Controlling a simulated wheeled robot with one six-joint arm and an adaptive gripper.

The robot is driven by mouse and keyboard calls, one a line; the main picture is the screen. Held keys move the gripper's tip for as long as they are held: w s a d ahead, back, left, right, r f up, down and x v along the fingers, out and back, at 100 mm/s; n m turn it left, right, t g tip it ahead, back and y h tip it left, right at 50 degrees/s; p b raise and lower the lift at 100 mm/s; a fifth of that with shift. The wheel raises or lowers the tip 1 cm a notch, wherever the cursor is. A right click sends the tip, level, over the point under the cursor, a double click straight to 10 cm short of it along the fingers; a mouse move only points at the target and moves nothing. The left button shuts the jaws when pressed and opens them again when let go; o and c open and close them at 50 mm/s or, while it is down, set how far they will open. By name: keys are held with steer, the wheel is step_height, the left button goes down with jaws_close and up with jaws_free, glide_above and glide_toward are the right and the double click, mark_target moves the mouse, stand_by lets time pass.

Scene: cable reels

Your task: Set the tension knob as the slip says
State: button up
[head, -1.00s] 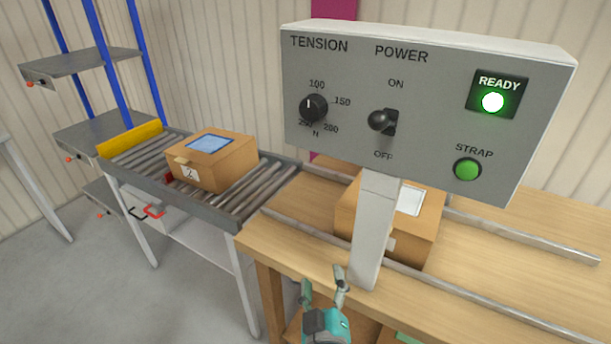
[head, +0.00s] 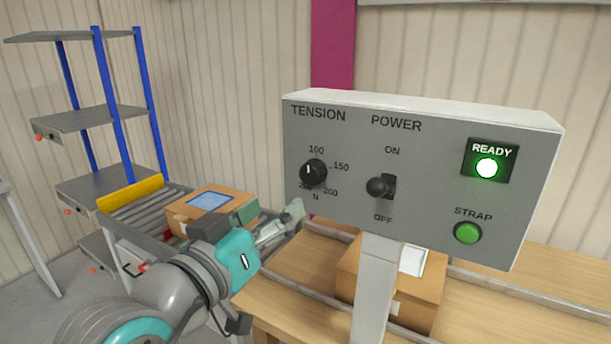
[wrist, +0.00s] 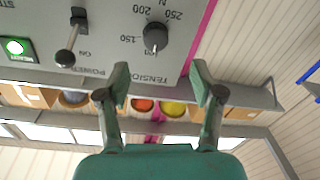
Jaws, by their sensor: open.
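The black tension knob (head: 313,173) is on the grey panel (head: 430,225), with 100 above it and 150, 200 and a partly hidden number around it. Its white mark points roughly up, near the 100 side. In the wrist view the knob (wrist: 155,38) appears upside down, just beyond and between the fingertips. My gripper (head: 285,220) is open and empty, left of and below the knob, apart from it; its fingers also show in the wrist view (wrist: 160,82). A white sheet (head: 412,260) lies on the box behind the post; I cannot read it or tell whether it is the slip.
The power lever (head: 380,187) is right of the knob. The ready lamp (head: 487,167) glows green above the green strap button (head: 467,233). A cardboard box (head: 185,222) with a blue top sits on the roller conveyor (head: 130,208). Another box (head: 420,300) stands behind the panel post.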

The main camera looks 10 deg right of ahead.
mark_target(308, 173)
steer(key=shift+m, duration=0.3)
steer(key=x, duration=0.6)
steer(key=r+x, duration=0.1)
steer(key=x, duration=0.3)
steer(key=shift+s+d+r, duration=0.1)
steer(key=shift+d+r, duration=0.05)
steer(key=shift+d, duration=0.1)
steer(key=c, duration=1.1)
